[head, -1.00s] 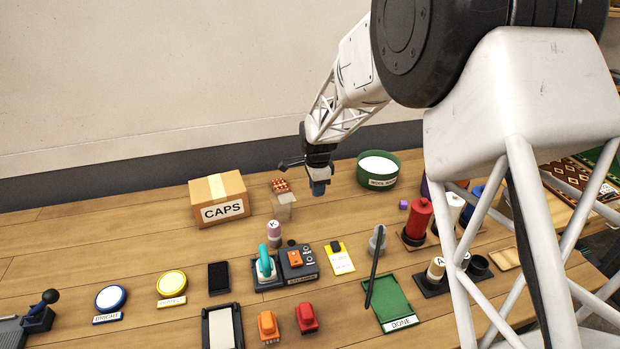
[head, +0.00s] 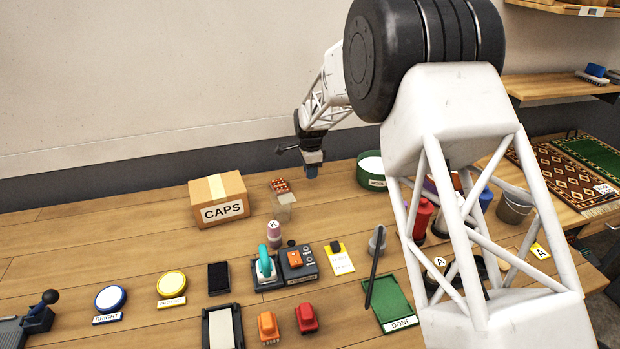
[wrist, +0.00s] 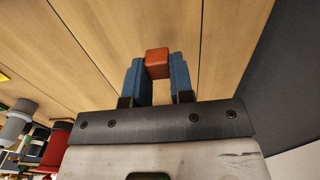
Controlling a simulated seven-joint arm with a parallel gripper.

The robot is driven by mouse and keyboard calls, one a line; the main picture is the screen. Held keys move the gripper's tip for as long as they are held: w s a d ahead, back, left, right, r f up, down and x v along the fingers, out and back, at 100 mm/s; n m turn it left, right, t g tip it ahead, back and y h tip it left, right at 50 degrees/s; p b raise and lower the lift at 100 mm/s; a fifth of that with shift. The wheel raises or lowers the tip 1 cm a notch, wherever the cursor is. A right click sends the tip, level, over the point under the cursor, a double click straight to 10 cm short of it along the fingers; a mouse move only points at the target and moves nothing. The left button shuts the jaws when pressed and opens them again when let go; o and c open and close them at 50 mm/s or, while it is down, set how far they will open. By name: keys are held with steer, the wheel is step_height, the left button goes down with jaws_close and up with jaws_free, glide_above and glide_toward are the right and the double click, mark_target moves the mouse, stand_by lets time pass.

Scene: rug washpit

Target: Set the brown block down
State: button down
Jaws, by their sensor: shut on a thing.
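The brown block (wrist: 157,58) shows reddish-brown in the wrist view, between the two blue fingers of my gripper (wrist: 158,72). My gripper is shut on it. Wooden planks fill the view behind the block, and I cannot tell the height of the gap below it. In the head view my gripper (head: 311,172) hangs over the back of the table (head: 120,235), between the CAPS box and the green bowl. The block cannot be made out in the head view.
The CAPS box (head: 219,198) stands left of my gripper. A clear container (head: 284,205) and an orange patterned item (head: 280,185) lie between them. The green bowl (head: 372,175) is to the right, partly behind my arm. Bare planks show below my gripper.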

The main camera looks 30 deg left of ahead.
mark_target(310, 184)
stand_by(0.3)
steer(key=shift+w+a, duration=0.35)
steer(key=shift+w, duration=0.05)
steer(key=shift+f, duration=1.8)
steer(key=shift+f, duration=0.1)
steer(key=c, duration=1)
jaws_free()
step_height(310, 184, up, 12)
steer(key=shift+r, duration=0.1)
